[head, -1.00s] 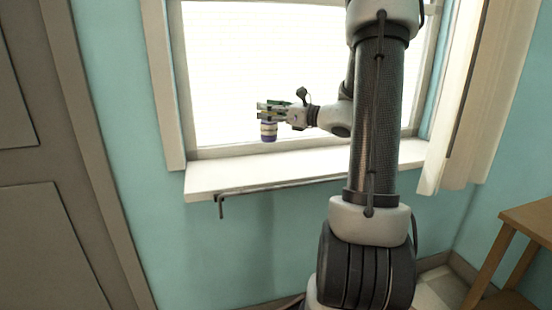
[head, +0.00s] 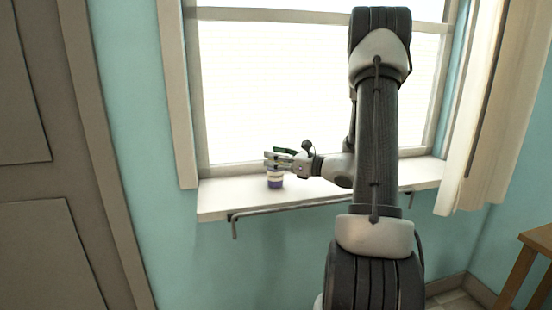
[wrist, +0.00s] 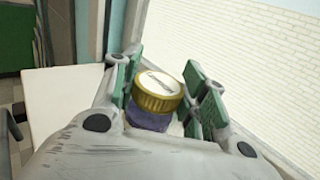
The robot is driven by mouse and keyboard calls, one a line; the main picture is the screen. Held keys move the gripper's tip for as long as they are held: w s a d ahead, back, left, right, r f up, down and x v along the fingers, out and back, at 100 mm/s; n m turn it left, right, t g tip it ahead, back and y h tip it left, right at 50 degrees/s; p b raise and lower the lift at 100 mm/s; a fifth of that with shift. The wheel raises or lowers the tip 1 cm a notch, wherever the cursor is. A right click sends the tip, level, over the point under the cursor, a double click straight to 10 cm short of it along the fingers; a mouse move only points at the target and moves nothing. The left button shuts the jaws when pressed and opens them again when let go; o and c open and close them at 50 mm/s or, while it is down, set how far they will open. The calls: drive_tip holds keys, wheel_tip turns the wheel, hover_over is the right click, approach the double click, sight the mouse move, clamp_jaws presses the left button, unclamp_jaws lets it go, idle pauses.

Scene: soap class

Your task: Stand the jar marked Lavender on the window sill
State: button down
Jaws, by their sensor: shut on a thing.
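A small jar (head: 275,182) with a purple lower part and a pale band is between the fingers of my gripper (head: 278,160), at the left part of the white window sill (head: 225,199). In the wrist view the jar shows a gold lid (wrist: 157,91) with a white label, its writing too small to read surely. The green-padded fingers of my gripper (wrist: 165,92) are shut on the jar, one on each side. The jar looks upright, with its base at or just over the sill; I cannot tell if it touches.
A dark rail (head: 290,206) runs along the sill's front edge. The bright window pane (head: 270,90) is behind the jar. A pale curtain (head: 485,130) hangs at the right, and a wooden table (head: 535,245) stands at the lower right. The sill left of the jar is bare.

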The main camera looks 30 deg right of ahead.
drive_tip(key=shift+f, duration=0.1)
drive_tip(key=c, duration=0.8)
unclamp_jaws()
